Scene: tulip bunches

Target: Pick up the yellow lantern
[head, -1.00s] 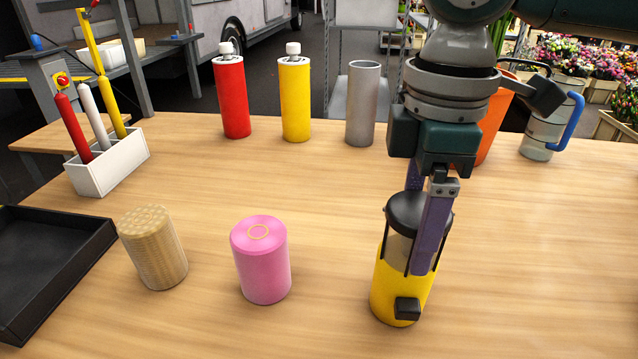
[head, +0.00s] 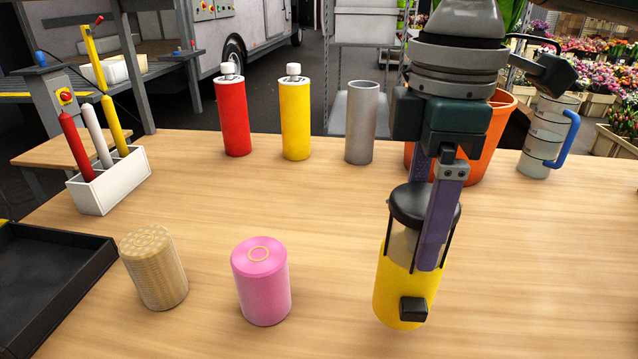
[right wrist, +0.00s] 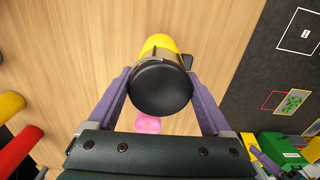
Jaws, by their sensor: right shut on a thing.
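The yellow lantern (head: 401,295) is upright at the right front in the head view, with a black cap, a clear section and a black block low on its side. My right gripper (head: 416,262) points down and is shut on the lantern around its upper part, one finger on each side. The lantern seems a little above the table; its underside is hidden. In the right wrist view the black cap (right wrist: 160,88) sits between both fingers (right wrist: 160,80). My left gripper is not in view.
A pink canister (head: 261,282) and a tan woven canister (head: 155,270) stand to the left. Behind are red (head: 233,118) and yellow (head: 295,120) bottles, a grey cylinder (head: 361,123), an orange bucket (head: 484,150) and a jug (head: 545,140). A black tray (head: 85,290) is at far left.

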